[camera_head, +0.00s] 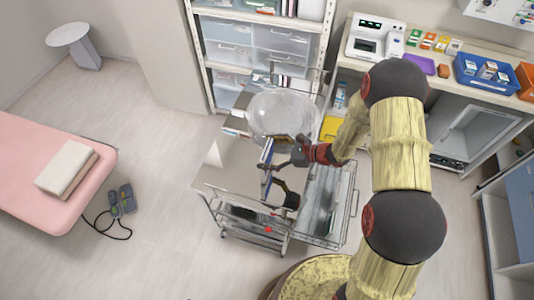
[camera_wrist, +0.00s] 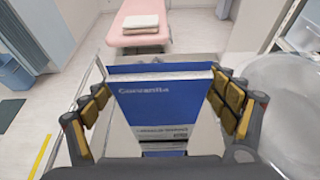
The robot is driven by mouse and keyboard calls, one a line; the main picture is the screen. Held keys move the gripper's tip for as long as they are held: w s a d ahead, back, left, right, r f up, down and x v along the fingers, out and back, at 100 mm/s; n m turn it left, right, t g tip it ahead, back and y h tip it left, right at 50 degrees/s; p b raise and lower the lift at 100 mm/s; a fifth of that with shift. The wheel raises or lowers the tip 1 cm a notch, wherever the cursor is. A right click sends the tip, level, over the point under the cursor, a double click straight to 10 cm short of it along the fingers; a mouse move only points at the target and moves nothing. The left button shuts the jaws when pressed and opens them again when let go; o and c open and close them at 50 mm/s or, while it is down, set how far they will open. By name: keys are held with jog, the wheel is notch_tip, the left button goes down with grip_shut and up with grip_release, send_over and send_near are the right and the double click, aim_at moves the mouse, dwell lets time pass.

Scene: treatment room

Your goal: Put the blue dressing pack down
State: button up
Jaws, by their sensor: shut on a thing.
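The blue dressing pack (camera_wrist: 160,100) is a blue and white box with printed lettering. In the wrist view it stands upright between the two padded fingers of my gripper (camera_wrist: 163,112), which is shut on it. In the head view the pack (camera_head: 266,157) shows as a thin blue and white edge, with my gripper (camera_head: 283,168) around it over the metal trolley (camera_head: 222,174). I cannot tell whether the pack's lower edge touches the trolley top. The fingers and wrist hide part of the pack in the head view.
A large clear round container (camera_head: 282,115) stands at the trolley's back, close to the pack; the wrist view also shows it (camera_wrist: 285,110). The trolley's front left is bare. A shelf rack (camera_head: 200,62) stands behind. A pink couch (camera_head: 45,205) with folded towels is at left.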

jog(key=shift+f, duration=0.35)
jog(key=shift+f, duration=0.2)
jog(key=o, duration=1)
jog(key=shift+r, duration=0.15)
